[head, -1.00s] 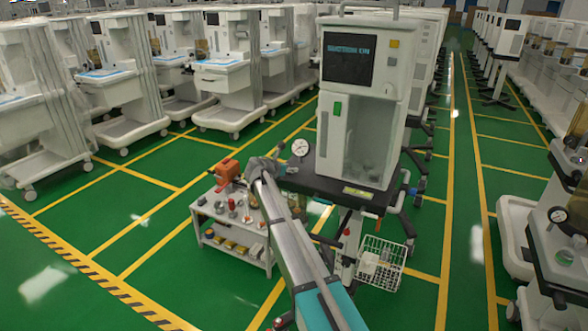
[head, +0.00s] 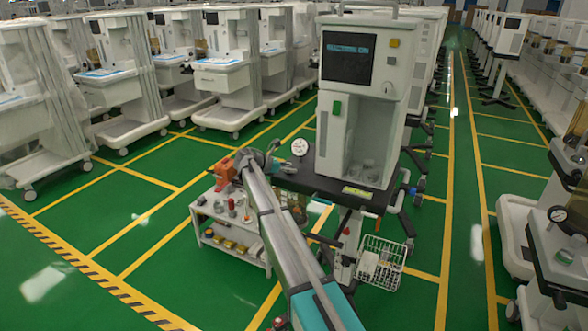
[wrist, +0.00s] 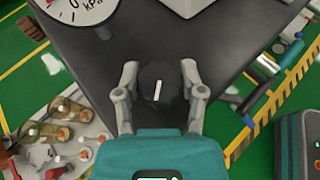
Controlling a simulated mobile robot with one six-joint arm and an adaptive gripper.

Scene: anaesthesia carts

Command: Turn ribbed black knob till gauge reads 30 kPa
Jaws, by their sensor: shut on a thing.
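My gripper (wrist: 160,82) is shut on the knob, one grey finger on each side. In the head view my gripper's end (head: 277,165) is beside the cart top, and the knob cannot be made out. The round white gauge (head: 299,147) stands upright behind the gripper. Its lower dial (wrist: 85,8), marked kPa, shows at the wrist view's top left. The dial is cut off there and I cannot read its value.
The white anaesthesia machine (head: 343,109) rises right of the gauge. A low white trolley (head: 204,238) with small parts and an orange device (head: 224,175) stands to the left. A wire basket (head: 381,264) hangs at the cart's lower right. Green floor is open at the left.

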